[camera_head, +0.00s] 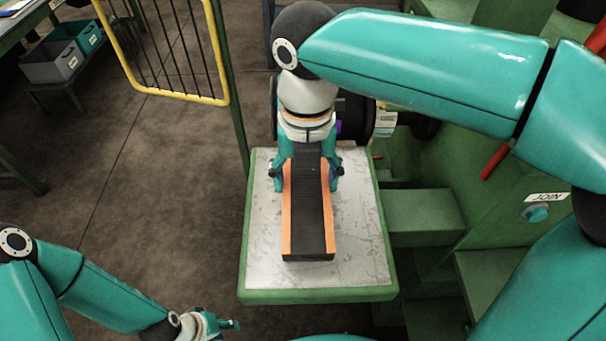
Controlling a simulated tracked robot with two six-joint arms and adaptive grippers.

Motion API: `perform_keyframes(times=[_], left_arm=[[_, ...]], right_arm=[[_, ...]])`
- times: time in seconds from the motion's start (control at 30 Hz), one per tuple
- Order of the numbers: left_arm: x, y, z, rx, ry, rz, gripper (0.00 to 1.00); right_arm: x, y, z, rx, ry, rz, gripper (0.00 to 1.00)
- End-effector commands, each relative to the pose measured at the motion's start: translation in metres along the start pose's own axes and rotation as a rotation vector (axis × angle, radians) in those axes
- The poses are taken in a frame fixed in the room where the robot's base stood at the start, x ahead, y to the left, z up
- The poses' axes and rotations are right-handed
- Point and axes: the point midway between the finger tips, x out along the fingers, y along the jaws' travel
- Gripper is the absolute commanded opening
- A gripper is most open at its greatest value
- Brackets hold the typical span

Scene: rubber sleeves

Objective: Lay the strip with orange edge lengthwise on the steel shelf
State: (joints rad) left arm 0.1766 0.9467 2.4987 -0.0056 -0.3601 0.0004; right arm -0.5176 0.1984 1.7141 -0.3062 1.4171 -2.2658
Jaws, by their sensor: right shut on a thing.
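The strip with orange edge (309,215) is black and ribbed on top, with orange along both long sides. It lies lengthwise over the steel shelf (262,240), a grey metal plate with a green rim. My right gripper (307,172) is shut on the strip near its far end, one finger on each side. Whether the strip rests flat on the shelf or is held slightly above it, I cannot tell. My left gripper (222,325) is low at the left, away from the shelf and strip; its fingers are small and partly seen.
A green machine (470,150) with a red handle and a teal button stands at the right of the shelf. A yellow barred gate (165,50) is at the upper left. Bins (52,62) stand on a low rack at far left. The floor left of the shelf is clear.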

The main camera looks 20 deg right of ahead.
Motion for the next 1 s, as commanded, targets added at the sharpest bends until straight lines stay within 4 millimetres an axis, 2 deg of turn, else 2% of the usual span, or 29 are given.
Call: perform_keyframes(times=[0.47, 1.0], left_arm=[[0.002, -0.001, 0.000, 0.000, 0.000, 0.000, 0.40], [0.019, -0.007, 0.000, 0.000, 0.000, 0.000, 0.40]], right_arm=[[0.003, -0.001, 0.000, 0.000, 0.000, 0.000, 0.36], [0.026, -0.009, 0.000, 0.002, 0.000, -0.001, 0.36]])
